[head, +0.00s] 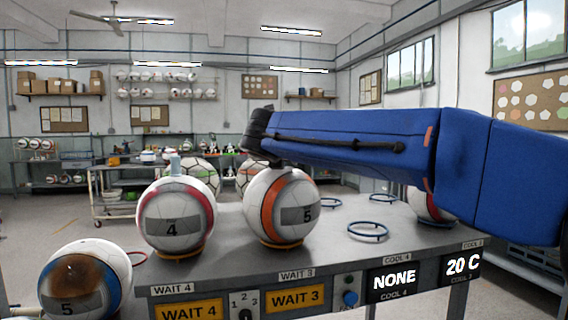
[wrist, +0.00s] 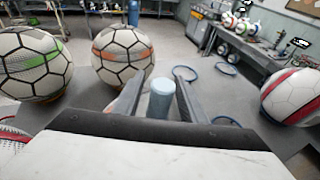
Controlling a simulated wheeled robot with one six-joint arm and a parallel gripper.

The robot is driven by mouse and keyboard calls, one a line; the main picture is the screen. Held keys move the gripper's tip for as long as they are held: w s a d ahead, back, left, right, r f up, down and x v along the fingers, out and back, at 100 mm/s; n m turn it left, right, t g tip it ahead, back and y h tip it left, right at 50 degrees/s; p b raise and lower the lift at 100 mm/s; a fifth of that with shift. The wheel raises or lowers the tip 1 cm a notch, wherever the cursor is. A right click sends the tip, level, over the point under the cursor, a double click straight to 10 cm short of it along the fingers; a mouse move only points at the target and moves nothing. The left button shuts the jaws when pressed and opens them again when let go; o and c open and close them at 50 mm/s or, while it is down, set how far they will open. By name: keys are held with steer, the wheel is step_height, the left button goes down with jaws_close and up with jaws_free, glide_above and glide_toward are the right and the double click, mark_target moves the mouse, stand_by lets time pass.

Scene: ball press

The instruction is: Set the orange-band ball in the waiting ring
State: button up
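The orange-band ball (head: 281,208), white with a grey panel marked 5, rests on an orange ring (head: 282,247) behind the WAIT 3 plate. My gripper (head: 258,135) is just above and behind this ball in the head view; whether they touch is unclear. In the wrist view my gripper (wrist: 158,78) has its fingers apart, with gaps beside a blue-grey cylinder (wrist: 160,100) that shows between them. An orange-band ball with dark seams (wrist: 122,55) is beyond the left finger.
A red-band ball marked 4 (head: 176,217) stands behind WAIT 4. A brown-and-blue ball (head: 82,283) is at lower left. Blue rings (head: 368,232) lie empty on the grey bench (head: 330,235). A green-band ball (wrist: 33,62) and a red-band ball (wrist: 293,97) flank the wrist view.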

steer(key=v, duration=1.2)
